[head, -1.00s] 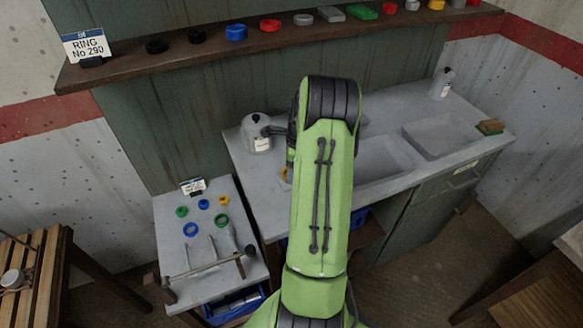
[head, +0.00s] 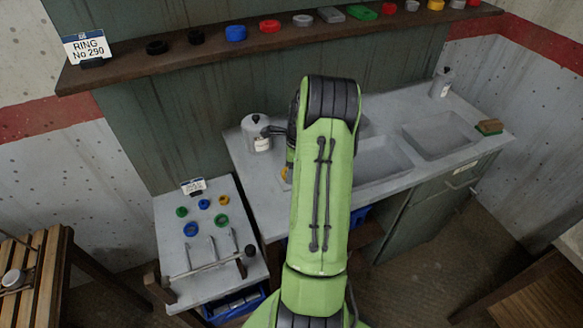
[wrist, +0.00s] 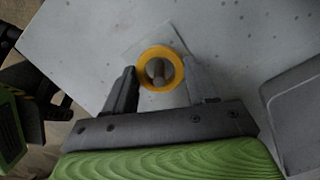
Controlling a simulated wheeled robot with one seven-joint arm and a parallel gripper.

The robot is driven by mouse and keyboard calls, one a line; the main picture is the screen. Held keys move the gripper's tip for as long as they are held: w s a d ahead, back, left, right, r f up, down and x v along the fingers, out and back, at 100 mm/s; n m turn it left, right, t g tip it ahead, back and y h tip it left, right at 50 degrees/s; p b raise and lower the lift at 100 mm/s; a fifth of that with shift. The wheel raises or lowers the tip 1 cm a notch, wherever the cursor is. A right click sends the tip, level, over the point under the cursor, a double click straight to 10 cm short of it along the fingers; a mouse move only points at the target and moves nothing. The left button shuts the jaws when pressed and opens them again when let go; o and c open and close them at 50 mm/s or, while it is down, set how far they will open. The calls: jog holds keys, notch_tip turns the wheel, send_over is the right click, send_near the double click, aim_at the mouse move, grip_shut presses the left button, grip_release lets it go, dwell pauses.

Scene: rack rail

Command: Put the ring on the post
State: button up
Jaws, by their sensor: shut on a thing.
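My gripper (wrist: 162,72) is shut on a yellow ring (wrist: 142,68), with one finger on each side of it in the wrist view. The post (wrist: 158,73), a short grey-brown peg, shows through the ring's hole, close to its middle. It rises from a pale square plate on the grey worktop. I cannot tell whether the ring is above the post's top or around it. In the head view a small bit of yellow (head: 285,173) shows at the left edge of my arm; my arm hides the gripper and the post.
A grey canister (head: 256,133) stands on the sink counter (head: 245,170), left of my arm. A side table (head: 175,265) holds several small coloured rings and upright pegs. A wall shelf (head: 120,72) with several coloured items runs behind. Sink basins (head: 437,135) lie to the right.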

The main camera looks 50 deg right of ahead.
jog(key=shift+f+b, duration=0.45)
jog(key=shift+f, duration=0.25)
jog(key=o, duration=0.8)
jog(key=shift+r, duration=0.1)
jog(key=r+p, duration=0.3)
jog(key=s+r+p, duration=0.1)
jog(key=r+p, duration=0.2)
jog(key=r, duration=0.1)
jog(key=d+r+p, duration=0.1)
jog(key=r+p, duration=0.2)
jog(key=r, duration=0.1)
jog(key=shift+s, duration=0.2)
jog(key=shift+f, duration=0.1)
